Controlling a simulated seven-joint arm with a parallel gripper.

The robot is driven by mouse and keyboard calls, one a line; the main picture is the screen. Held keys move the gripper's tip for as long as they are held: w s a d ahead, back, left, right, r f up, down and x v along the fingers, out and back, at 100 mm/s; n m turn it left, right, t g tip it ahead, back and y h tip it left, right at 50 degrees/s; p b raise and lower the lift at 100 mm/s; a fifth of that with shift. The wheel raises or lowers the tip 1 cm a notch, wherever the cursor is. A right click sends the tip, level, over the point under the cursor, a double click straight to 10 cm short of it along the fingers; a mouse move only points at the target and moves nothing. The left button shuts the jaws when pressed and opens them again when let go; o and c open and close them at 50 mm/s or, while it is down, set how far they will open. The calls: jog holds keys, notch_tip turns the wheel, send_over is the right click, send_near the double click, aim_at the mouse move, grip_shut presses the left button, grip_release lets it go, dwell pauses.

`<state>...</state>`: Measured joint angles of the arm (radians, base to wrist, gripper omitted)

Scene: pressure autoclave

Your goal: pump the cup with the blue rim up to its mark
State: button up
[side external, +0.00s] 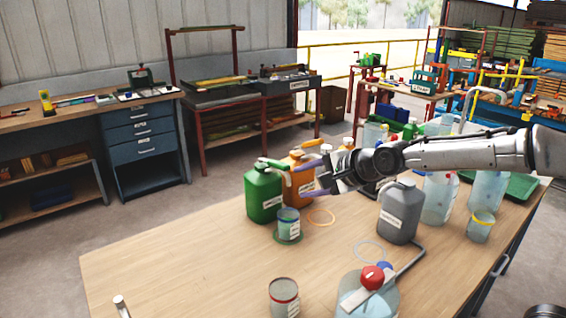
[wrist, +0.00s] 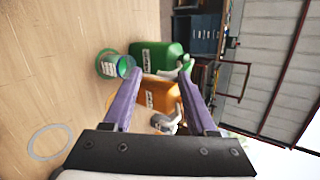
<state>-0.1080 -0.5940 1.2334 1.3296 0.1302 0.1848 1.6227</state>
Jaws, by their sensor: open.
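The cup with the blue rim (side external: 288,222) stands upright on a green ring in front of the green jug (side external: 264,197). The wrist view also shows the cup (wrist: 125,66) and green jug (wrist: 155,55); the cup's inside looks greenish, but its level against any mark is unclear. The green pump head (wrist: 186,66) is near one fingertip. My gripper (side external: 308,180), also in the wrist view (wrist: 160,76), is open with nothing held, above the table beside the green and orange jugs. The orange jug (side external: 299,172) partly shows between the fingers in the wrist view (wrist: 158,97).
A grey jug (side external: 399,212) stands right of my gripper. A red-rimmed cup (side external: 284,298) and a clear jug with a red top (side external: 367,297) are at the front. A yellow-rimmed cup (side external: 481,227) stands right. The table's left part (side external: 170,265) is mostly clear.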

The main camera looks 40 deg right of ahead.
aim_at(282, 164)
jog(key=w+d+r+n+g+h, duration=0.1)
jog(key=w+r+n+g, duration=0.2)
jog(key=r+n, duration=0.5)
jog(key=w+d+r+n+g+h, duration=0.1)
jog(key=w+d+r+n+g, duration=0.15)
jog(key=r+n, duration=0.6)
jog(key=w+f, duration=0.2)
jog(key=f, duration=0.4)
jog(key=w+f+n, duration=0.1)
jog(key=w+f, duration=0.1)
jog(key=f, duration=0.3)
jog(key=w+f+n+g, duration=0.1)
jog(key=w+f, duration=0.2)
jog(key=f, duration=0.3)
jog(key=shift+a+f, duration=0.3)
jog(key=shift+a, duration=0.05)
grip_shut()
